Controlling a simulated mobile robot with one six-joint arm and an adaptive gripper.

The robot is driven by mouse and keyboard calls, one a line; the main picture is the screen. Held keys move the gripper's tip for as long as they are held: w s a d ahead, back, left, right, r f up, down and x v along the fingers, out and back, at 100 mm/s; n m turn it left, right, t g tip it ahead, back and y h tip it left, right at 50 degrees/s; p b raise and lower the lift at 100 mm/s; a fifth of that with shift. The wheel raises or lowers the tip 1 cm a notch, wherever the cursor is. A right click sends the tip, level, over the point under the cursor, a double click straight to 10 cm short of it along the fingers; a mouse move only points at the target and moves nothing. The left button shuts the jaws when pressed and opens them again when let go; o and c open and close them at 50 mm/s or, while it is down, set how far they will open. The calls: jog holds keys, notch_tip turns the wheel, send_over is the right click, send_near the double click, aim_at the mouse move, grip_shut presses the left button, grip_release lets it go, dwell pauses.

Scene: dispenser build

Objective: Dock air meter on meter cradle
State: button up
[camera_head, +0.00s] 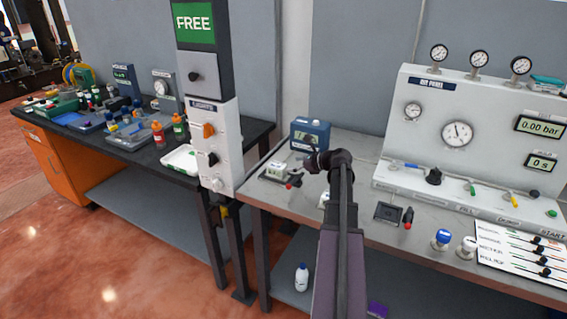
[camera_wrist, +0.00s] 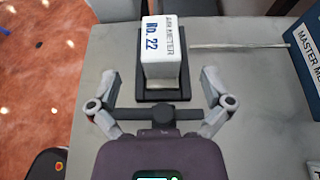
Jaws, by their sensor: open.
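The air meter (camera_wrist: 165,50) is a white block marked "AIR METER No. 22". It sits on a dark, flat base (camera_wrist: 190,88) that looks like the meter cradle; whether it is fully seated I cannot tell. In the head view the white meter (camera_head: 279,168) and dark base (camera_head: 265,178) are at the left end of the right-hand bench. My gripper (camera_wrist: 157,76) is open, with its fingers spread to either side of the meter's near end. No contact shows. A dark crossbar (camera_wrist: 155,121) lies between the fingers. In the head view my gripper (camera_head: 311,165) is just right of the meter.
A blue master meter (camera_head: 310,136) stands behind, and shows at the right edge of the wrist view (camera_wrist: 308,42). A grey post (camera_head: 208,130) with a "FREE" sign stands left. A gauge panel (camera_head: 465,150) fills the right. A white item (camera_head: 324,199) is partly hidden by my arm.

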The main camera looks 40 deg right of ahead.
jog(key=shift+p+v, duration=0.65)
jog(key=shift+v, duration=1.8)
jog(key=shift+w+a, duration=0.1)
jog(key=w+a+f+n+g, duration=0.1)
jog(key=a+n, duration=0.1)
jog(key=a, duration=0.2)
jog(key=w+a+f+n+g, duration=0.1)
jog(key=a+n, duration=0.1)
jog(key=a, duration=0.3)
jog(key=w+a+f+n+g, duration=0.1)
jog(key=a+f+n+g, duration=0.1)
jog(key=a, duration=0.3)
jog(key=shift+w+n+y, duration=0.2)
jog(key=shift+n+y, duration=0.2)
jog(key=shift+n, duration=0.1)
jog(key=s+a+f+n+g+h, duration=0.2)
jog(key=s+a+n+g, duration=0.1)
jog(key=a+n, duration=0.5)
jog(key=s+a+f+n+g+h, duration=0.2)
jog(key=a+n, duration=0.6)
jog(key=a, duration=0.6)
jog(key=s+a+f+n+g+h, duration=0.2)
jog(key=s+a+n, duration=0.3)
jog(key=a+n, duration=0.3)
jog(key=a+f+g, duration=0.1)
jog(key=a, duration=0.2)
jog(key=shift+a+f+g, duration=0.25)
jog(key=shift+a+g, duration=0.05)
jog(key=shift+a, duration=0.1)
jog(key=shift+r, duration=0.1)
